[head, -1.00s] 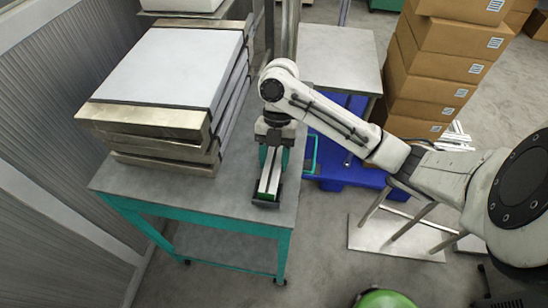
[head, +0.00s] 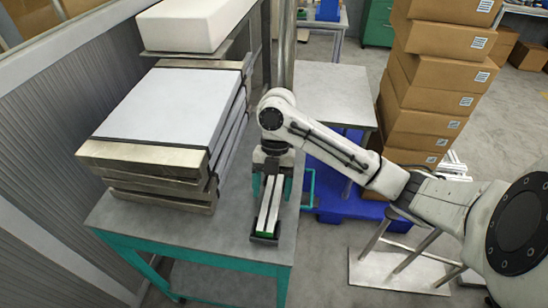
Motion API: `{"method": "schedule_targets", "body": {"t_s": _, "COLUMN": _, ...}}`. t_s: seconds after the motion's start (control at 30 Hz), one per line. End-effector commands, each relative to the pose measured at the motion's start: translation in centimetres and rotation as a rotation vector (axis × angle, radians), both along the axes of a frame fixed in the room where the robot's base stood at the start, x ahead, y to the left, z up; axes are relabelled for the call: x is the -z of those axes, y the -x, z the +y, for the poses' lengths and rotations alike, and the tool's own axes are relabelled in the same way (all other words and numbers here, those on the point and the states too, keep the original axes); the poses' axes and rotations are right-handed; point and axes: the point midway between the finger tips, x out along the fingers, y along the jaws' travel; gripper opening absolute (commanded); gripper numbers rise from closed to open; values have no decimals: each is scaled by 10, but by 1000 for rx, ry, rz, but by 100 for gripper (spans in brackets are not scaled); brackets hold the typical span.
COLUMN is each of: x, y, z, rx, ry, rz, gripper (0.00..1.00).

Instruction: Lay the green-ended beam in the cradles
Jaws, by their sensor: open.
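The beam (head: 269,211) is a pale, narrow bar with a green near end, lying lengthwise on the grey bench top (head: 220,235) near its right edge. Its green end sits in a dark cradle (head: 265,240). The far end of the beam and any cradle there are hidden under my gripper. My gripper (head: 271,190) points down over the far part of the beam.
A stack of flat, white-topped slabs (head: 165,107) fills the bench's left side, close to my gripper. A metal post (head: 288,45) stands behind. A grey side table (head: 335,95) and stacked cardboard boxes (head: 425,85) are beyond to the right. The bench's front left is bare.

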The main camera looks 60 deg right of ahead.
Motion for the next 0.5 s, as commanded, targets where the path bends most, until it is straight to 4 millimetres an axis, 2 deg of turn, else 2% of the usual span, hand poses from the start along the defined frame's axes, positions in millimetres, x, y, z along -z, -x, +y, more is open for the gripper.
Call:
{"method": "schedule_targets", "body": {"t_s": 0.3, "x": -62, "y": -9, "z": -26, "rx": -1, "ry": 6, "rz": 0, "gripper": 72}}
{"method": "schedule_targets", "body": {"t_s": 0.5, "x": -86, "y": -13, "z": -34, "rx": -3, "ry": 2, "rz": 0, "gripper": 72}}
